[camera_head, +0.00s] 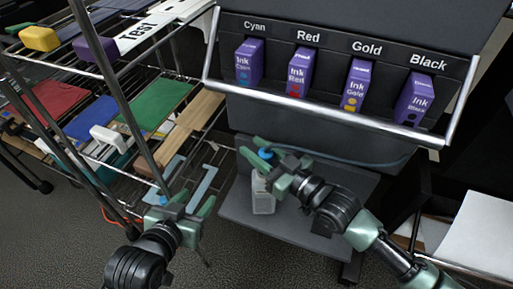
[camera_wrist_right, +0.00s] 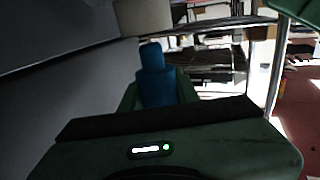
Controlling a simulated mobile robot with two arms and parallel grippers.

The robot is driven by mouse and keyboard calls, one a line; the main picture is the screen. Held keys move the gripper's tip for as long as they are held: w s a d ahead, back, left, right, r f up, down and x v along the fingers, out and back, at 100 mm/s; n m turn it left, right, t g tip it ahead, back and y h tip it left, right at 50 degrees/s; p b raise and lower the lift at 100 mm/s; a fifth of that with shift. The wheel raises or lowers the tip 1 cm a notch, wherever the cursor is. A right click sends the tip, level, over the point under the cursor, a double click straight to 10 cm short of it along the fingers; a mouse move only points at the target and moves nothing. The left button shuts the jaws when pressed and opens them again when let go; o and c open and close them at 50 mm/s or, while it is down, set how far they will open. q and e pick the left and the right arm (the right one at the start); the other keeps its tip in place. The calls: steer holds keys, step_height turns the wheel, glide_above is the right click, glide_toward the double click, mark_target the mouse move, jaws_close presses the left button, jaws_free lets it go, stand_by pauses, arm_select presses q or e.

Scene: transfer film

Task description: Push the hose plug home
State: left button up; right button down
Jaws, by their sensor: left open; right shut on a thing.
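The blue hose plug (camera_head: 265,153) is at the tips of my right gripper (camera_head: 256,151), above a pale translucent bottle (camera_head: 263,198). In the right wrist view the blue plug (camera_wrist_right: 154,78) stands between my green fingers, which are shut on it. A thin blue-grey hose (camera_head: 345,163) runs from near the gripper to the right along the machine's front. The gripper hides where plug and bottle top meet, so I cannot tell if they touch. My left gripper (camera_head: 180,204) is open and empty, left of the bottle, in front of the rack.
The bottle stands on a dark grey shelf (camera_head: 280,222) low on the machine. Above, a metal bar (camera_head: 320,112) runs before several purple ink boxes (camera_head: 299,72). A wire rack (camera_head: 130,120) with coloured folders stands at left. White paper (camera_head: 485,235) lies at right.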

arm_select(q)
steer(key=shift+s+a+f+g, duration=0.2)
steer(key=shift+s+f+g, duration=0.05)
steer(key=shift+f+g, duration=0.05)
stand_by(0.5)
steer(key=shift+w+r, duration=0.1)
arm_select(e)
steer(key=shift+f, duration=0.15)
steer(key=shift+f, duration=0.3)
steer(key=shift+f+b, duration=0.4)
steer(key=shift+f, duration=0.1)
steer(key=shift+f+b, duration=0.4)
steer(key=shift+f, duration=0.5)
steer(key=c, duration=1)
jaws_free()
arm_select(q)
steer(key=w+d+r+t+h, duration=0.1)
steer(key=w+d+r+t, duration=0.1)
steer(key=r, duration=0.5)
steer(key=w+t, duration=0.1)
steer(key=t, duration=0.1)
steer(key=shift+w+d+r+t, duration=0.15)
steer(key=shift+w+t, duration=0.2)
steer(key=shift+t, duration=0.05)
arm_select(e)
steer(key=shift+o, duration=0.2)
